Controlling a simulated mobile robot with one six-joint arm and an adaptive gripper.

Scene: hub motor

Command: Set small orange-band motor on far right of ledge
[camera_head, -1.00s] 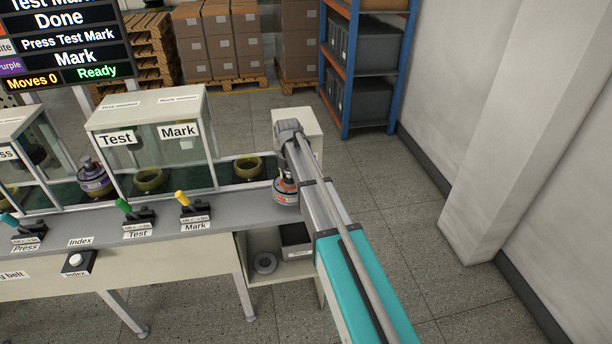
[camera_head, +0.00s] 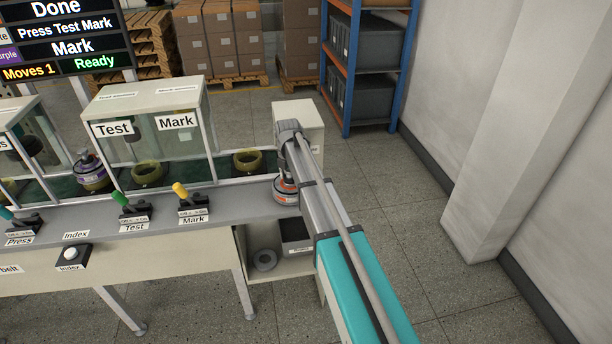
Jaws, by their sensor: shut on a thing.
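The small orange-band motor (camera_head: 286,191) is at the far right end of the grey ledge (camera_head: 235,198), partly hidden behind my arm. It looks upright. Its base appears to be at the ledge surface, but I cannot tell whether it bears on it. My gripper (camera_head: 284,172) is above the motor and shut on it; the fingers are mostly hidden by my wrist and arm.
Mark lever (camera_head: 182,193) and Test lever (camera_head: 124,202) stand on the ledge to the left. Behind are the Test/Mark glass booth (camera_head: 150,128), a purple-band motor (camera_head: 91,170) and an empty-looking ring holder (camera_head: 248,162). A cream cabinet (camera_head: 300,122) stands behind my gripper.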

